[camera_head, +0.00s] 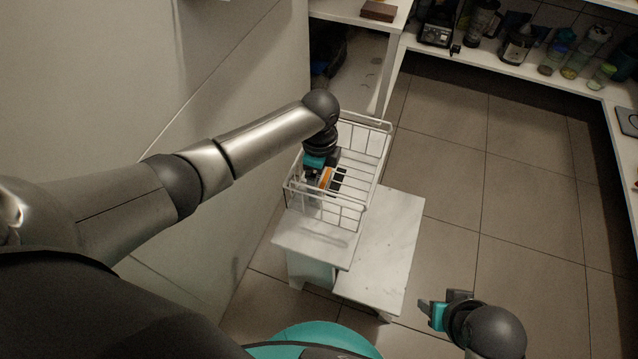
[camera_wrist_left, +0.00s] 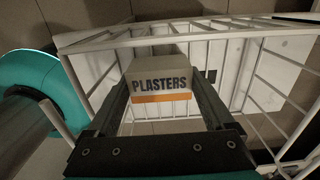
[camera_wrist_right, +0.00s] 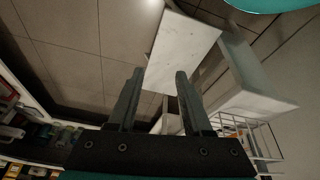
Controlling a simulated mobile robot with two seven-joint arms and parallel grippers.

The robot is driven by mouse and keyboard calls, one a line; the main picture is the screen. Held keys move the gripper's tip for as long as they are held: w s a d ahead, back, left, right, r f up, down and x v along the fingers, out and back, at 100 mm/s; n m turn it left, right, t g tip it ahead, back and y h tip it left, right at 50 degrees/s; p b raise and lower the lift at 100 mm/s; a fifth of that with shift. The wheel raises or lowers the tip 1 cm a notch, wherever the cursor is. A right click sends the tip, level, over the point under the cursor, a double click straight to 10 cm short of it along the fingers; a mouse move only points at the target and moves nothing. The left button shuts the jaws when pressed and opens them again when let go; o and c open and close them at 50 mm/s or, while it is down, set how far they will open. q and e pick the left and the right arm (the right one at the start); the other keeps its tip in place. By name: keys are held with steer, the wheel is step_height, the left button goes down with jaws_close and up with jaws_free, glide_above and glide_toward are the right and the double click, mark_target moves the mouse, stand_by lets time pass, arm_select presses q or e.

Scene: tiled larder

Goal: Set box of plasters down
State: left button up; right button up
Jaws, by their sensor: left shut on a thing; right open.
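The box of plasters (camera_wrist_left: 160,82) is white with an orange stripe and the word PLASTERS. In the left wrist view it is between the fingers of my left gripper (camera_wrist_left: 165,100), which is shut on it. In the head view my left gripper (camera_head: 318,172) points down into a white wire basket (camera_head: 373,123), and the orange stripe of the box (camera_head: 326,177) shows inside the basket's outline. I cannot tell whether the box touches the basket floor. My right gripper (camera_wrist_right: 158,100) is open and empty; the head view shows it (camera_head: 437,308) low at the right, over the floor.
The basket stands on a white stepped stand (camera_head: 392,240) with a lower marble-like top to the right. A wall lies close on the left. Shelves (camera_head: 540,76) with jars and appliances run along the back. The tiled floor (camera_head: 480,170) at the right is clear.

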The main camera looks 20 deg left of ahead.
mark_target(319, 177)
arm_select(q)
steer(key=shift+f, duration=0.7)
arm_select(e)
steer(key=shift+w+r, duration=0.1)
steer(key=shift+r, duration=0.8)
arm_select(q)
steer(key=shift+f+b, duration=0.1)
steer(key=shift+b, duration=0.2)
steer(key=o, duration=1.1)
steer(key=shift+c, duration=0.2)
arm_select(e)
steer(key=shift+r, duration=0.1)
arm_select(q)
steer(key=shift+r, duration=0.3)
step_height(319, 177, up, 10)
steer(key=p, duration=0.5)
steer(key=shift+f, duration=0.2)
steer(key=shift+r+p, duration=0.7)
steer(key=shift+r, duration=0.3)
arm_select(e)
steer(key=s+f, duration=0.2)
steer(key=f, duration=0.4)
steer(key=s+d+f+g, duration=0.1)
steer(key=s+f, duration=0.1)
steer(key=f, duration=0.4)
steer(key=shift+s+d+f+g, duration=0.25)
steer(key=shift+s+f+g, duration=0.05)
steer(key=shift+s, duration=0.05)
